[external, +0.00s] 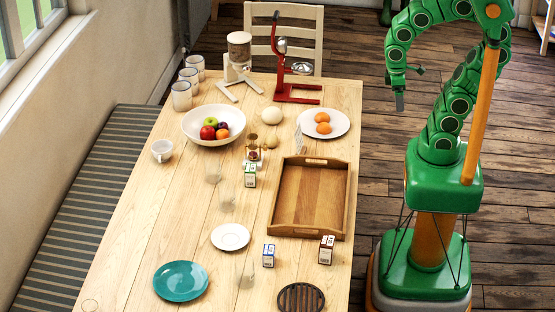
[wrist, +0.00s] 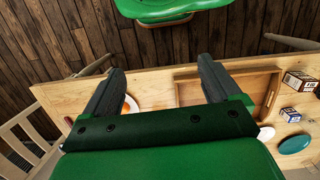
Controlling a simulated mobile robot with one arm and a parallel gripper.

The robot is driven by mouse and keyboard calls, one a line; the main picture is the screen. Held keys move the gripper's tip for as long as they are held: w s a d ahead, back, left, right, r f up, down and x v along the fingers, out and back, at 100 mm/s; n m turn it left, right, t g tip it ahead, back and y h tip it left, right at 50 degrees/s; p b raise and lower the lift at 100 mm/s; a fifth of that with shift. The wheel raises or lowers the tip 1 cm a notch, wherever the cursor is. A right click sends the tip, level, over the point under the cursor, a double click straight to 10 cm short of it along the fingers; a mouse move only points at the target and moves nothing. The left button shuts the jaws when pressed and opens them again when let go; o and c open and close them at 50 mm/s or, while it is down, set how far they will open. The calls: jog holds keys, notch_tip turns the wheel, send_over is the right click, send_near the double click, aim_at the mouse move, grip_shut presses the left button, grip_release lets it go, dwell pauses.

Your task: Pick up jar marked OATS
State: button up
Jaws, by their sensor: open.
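Three pale cylindrical jars stand in a row at the table's far left edge in the external view: a near one (external: 181,96), a middle one (external: 189,80) and a far one (external: 196,65). Any lettering on them is too small to read, so I cannot tell which is marked OATS. My gripper (external: 399,100) hangs off the table's right side, above the floor, well apart from the jars. In the wrist view its two dark fingers (wrist: 160,64) are spread with nothing between them. The jars cannot be made out in the wrist view.
On the table are a fruit bowl (external: 189,137), a red press (external: 283,70), an egg plate (external: 338,128), a wooden tray (external: 345,205), a glass-topped dispenser (external: 239,45), a teal plate (external: 181,282) and small cartons (external: 326,250). Chairs (external: 312,25) stand around. Bare wood lies front left.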

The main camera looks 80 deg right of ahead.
jog(key=w+d+f+n+t+h, duration=0.1)
jog(key=w+d+n+t+h, duration=0.2)
jog(key=w, duration=0.6)
jog(key=w+d+f+n, duration=0.1)
jog(key=w+d+n, duration=0.25)
jog(key=w, duration=0.45)
jog(key=w+d+f+n+t+h, duration=0.25)
jog(key=w+n, duration=0.25)
jog(key=w, duration=0.4)
jog(key=w+a+f+n+t+y, duration=0.1)
jog(key=w+n+t, duration=0.3)
jog(key=w, duration=0.6)
jog(key=w+a+n+t, duration=0.2)
jog(key=w+n, duration=0.4)
jog(key=w, duration=0.3)
jog(key=w+a+f+n+t+y, duration=0.2)
jog(key=w+a+f+n+y, duration=0.1)
jog(key=w+a+n, duration=0.35)
jog(key=n+g+y, duration=0.2)
jog(key=n+y, duration=0.9)
jog(key=n, duration=0.5)
send_near(220, 193)
jog(key=f, duration=0.2)
jog(key=shift+t+x, duration=0.25)
jog(key=shift+x, duration=1.1)
jog(key=shift+w+a, duration=1)
jog(key=shift+w, duration=0.25)
jog(key=shift+x, duration=1.35)
jog(key=shift+d+f, duration=0.1)
